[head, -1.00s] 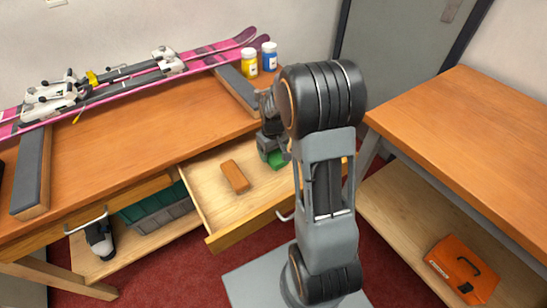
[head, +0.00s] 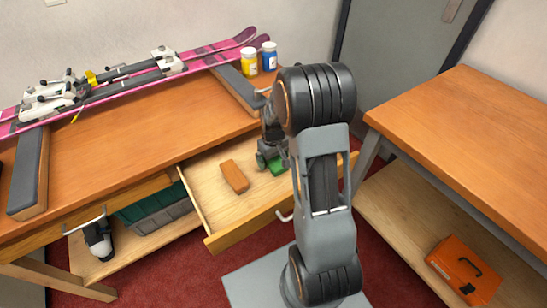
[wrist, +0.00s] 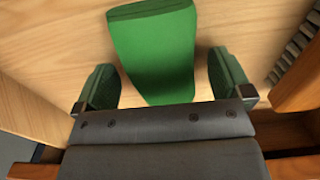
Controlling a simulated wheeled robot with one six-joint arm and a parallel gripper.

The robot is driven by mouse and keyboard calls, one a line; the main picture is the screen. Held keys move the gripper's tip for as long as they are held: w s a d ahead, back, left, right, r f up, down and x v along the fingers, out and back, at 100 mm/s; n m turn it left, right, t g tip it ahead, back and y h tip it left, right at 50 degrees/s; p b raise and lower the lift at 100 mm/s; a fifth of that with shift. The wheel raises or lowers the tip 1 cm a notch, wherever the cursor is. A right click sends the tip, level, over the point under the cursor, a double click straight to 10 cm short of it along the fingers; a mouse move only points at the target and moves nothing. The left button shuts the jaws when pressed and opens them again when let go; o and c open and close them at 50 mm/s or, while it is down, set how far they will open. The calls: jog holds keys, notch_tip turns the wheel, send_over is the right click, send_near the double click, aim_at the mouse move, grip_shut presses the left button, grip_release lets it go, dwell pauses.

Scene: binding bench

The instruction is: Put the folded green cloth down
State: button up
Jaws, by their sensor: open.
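The folded green cloth (head: 279,169) lies on the floor of the open drawer, at its right part. My gripper (head: 270,160) is low in the drawer at the cloth, and my arm hides part of that area in the head view. In the wrist view, the cloth (wrist: 155,50) lies between the two spread fingers of my gripper (wrist: 163,78), with a gap on each side. The gripper is open and holds nothing.
The open drawer (head: 218,235) also holds an orange-brown block (head: 234,176), left of the cloth. Pink skis (head: 200,52), a yellow bottle (head: 249,62) and a blue bottle (head: 269,56) are on the bench (head: 130,125). A dark bristled thing (wrist: 293,48) is close right of my gripper.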

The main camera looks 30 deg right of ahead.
aim_at(273, 159)
notch_tip(273, 159, up, 12)
jog(key=p, duration=0.2)
jog(key=s+a+r+t, duration=0.1)
jog(key=s+a+r, duration=0.2)
jog(key=s, duration=0.4)
jog(key=s+a+r+m+t, duration=0.1)
jog(key=s+a+r+t, duration=0.1)
jog(key=s+a, duration=0.4)
jog(key=shift+s+a+r+m, duration=0.25)
jog(key=shift+s+r, duration=0.45)
jog(key=shift+s, duration=0.35)
notch_tip(273, 159, up, 13)
jog(key=p, duration=1.1)
jog(key=shift+s+a+f+t, duration=0.15)
jog(key=shift+t, duration=0.15)
